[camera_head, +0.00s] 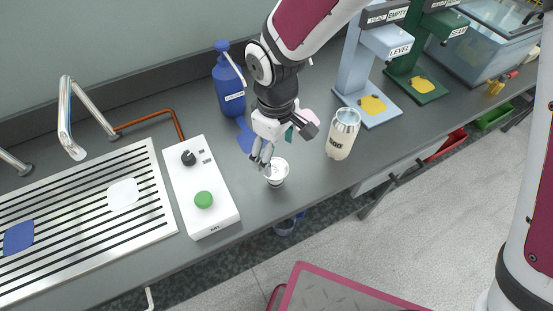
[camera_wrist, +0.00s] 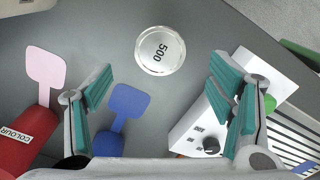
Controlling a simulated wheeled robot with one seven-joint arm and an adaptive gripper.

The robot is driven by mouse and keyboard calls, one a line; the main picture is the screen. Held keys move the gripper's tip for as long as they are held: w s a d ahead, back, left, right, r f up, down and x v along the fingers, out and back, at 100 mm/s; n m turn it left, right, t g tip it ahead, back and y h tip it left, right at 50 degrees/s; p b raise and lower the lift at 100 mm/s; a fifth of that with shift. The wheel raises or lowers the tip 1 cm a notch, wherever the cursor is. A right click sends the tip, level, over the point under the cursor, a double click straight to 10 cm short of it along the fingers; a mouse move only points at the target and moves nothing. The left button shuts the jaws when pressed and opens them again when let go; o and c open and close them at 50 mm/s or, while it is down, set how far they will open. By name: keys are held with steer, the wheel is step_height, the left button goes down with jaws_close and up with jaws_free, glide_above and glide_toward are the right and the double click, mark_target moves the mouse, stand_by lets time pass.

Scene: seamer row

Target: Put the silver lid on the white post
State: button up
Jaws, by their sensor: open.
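A round silver-rimmed piece marked 500 (camera_wrist: 160,50) sits on the grey bench in the wrist view, ahead of and between the fingers. In the head view it appears as a short white round piece (camera_head: 277,174) just below my gripper (camera_head: 284,146). I cannot tell whether a separate silver lid sits on it. A cream can with a silver top (camera_head: 343,134) stands upright to its right. My gripper also shows in the wrist view (camera_wrist: 163,82), its teal-padded fingers wide apart and empty. I cannot make out a separate white post.
A white box with a green button (camera_head: 203,195) and black knob lies to the left, beside the drainer (camera_head: 85,228). A blue bottle (camera_head: 228,88) stands behind. Blue (camera_head: 372,75) and green stands are at the right. The wrist view shows pink (camera_wrist: 45,68) and blue paddles (camera_wrist: 127,103).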

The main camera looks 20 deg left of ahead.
step_height(320, 180, up, 6)
steer(key=w+d+r+m+t, duration=0.1)
steer(key=d+r+m, duration=0.2)
steer(key=d+r, duration=0.45)
steer(key=w+d+r+m+t, duration=0.1)
steer(key=d+r+m, duration=0.35)
steer(key=d, duration=0.65)
steer(key=s+d+r+m+t, duration=0.1)
steer(key=s+d+m, duration=0.3)
steer(key=d, duration=0.4)
steer(key=s+d+r+m+t, duration=0.1)
steer(key=s+d+r+m, duration=0.3)
steer(key=s+d, duration=0.2)
steer(key=shift+s+d+r+t, duration=0.25)
steer(key=shift+s+d+t, duration=0.1)
steer(key=shift+d, duration=0.55)
